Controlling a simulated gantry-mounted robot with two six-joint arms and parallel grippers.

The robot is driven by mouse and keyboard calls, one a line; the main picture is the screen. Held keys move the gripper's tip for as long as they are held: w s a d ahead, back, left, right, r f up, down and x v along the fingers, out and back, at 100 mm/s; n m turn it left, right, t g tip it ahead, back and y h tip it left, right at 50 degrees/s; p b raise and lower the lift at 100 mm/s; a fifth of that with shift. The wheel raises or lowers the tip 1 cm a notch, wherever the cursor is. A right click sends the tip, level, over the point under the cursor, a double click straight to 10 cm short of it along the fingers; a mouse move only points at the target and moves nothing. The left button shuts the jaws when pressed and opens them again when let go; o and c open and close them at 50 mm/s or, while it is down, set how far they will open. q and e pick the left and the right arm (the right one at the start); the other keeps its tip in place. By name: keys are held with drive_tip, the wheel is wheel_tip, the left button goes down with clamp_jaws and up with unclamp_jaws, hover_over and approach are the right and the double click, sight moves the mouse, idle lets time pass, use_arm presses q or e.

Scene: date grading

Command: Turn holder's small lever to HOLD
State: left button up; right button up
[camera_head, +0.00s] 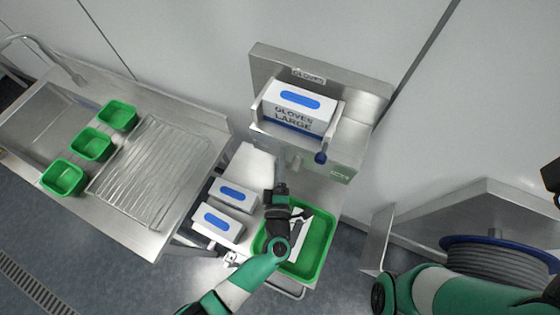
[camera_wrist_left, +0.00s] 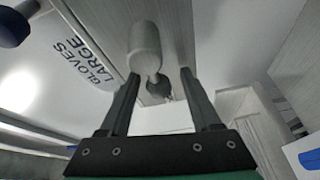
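The steel glove holder (camera_head: 375,100) is on the wall and holds a white box (camera_head: 300,103) marked GLOVES LARGE. A short grey lever (camera_head: 297,162) sticks out low on its front; it also shows in the left wrist view as a pale cylinder (camera_wrist_left: 145,45). A blue ball knob (camera_head: 321,157) is just right of it. My left gripper (camera_head: 280,186) is below the holder, pointing up at it. In the left wrist view its fingers (camera_wrist_left: 160,75) are apart, with the grey lever near the left fingertip; contact cannot be told. My right gripper is out of view.
A green label (camera_head: 340,174) is at the holder's lower right. Below are two white boxes (camera_head: 238,194) and a green bin (camera_head: 318,240) on a cart. A sink counter (camera_head: 150,235) with several green tubs is left; a hose reel (camera_head: 490,262) is right.

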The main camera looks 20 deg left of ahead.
use_arm(q)
drive_tip(key=p+v, duration=0.1)
drive_tip(key=v, duration=1)
drive_tip(key=shift+s, duration=0.35)
drive_tip(key=shift+r, duration=0.15)
